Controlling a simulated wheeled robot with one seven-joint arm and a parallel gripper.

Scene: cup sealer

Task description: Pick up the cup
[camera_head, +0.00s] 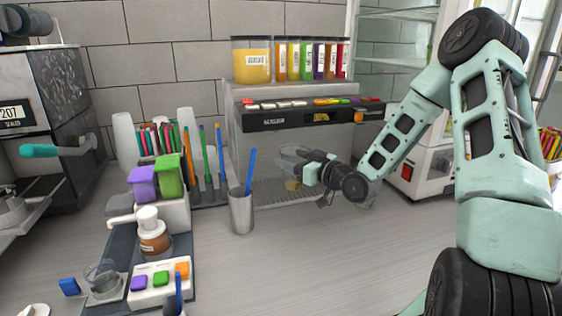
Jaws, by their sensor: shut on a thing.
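My gripper (300,168) reaches in from the right to the front of the drink dispenser, above its drip grate. It is shut on a clear cup (291,152), of which only a faint, see-through outline shows at the gripper's left end. The fingers are small and partly hidden by the wrist. I cannot tell whether the cup touches the grate. A small yellowish patch (293,185) shows just below the gripper; I cannot tell what it is.
The dispenser (310,116) with coloured buttons and jars stands behind my gripper. A metal cup with a blue straw (241,212) stands close on the left. Straw racks, a pump bottle (154,240) and the sealer (36,115) are farther left. The front middle counter is clear.

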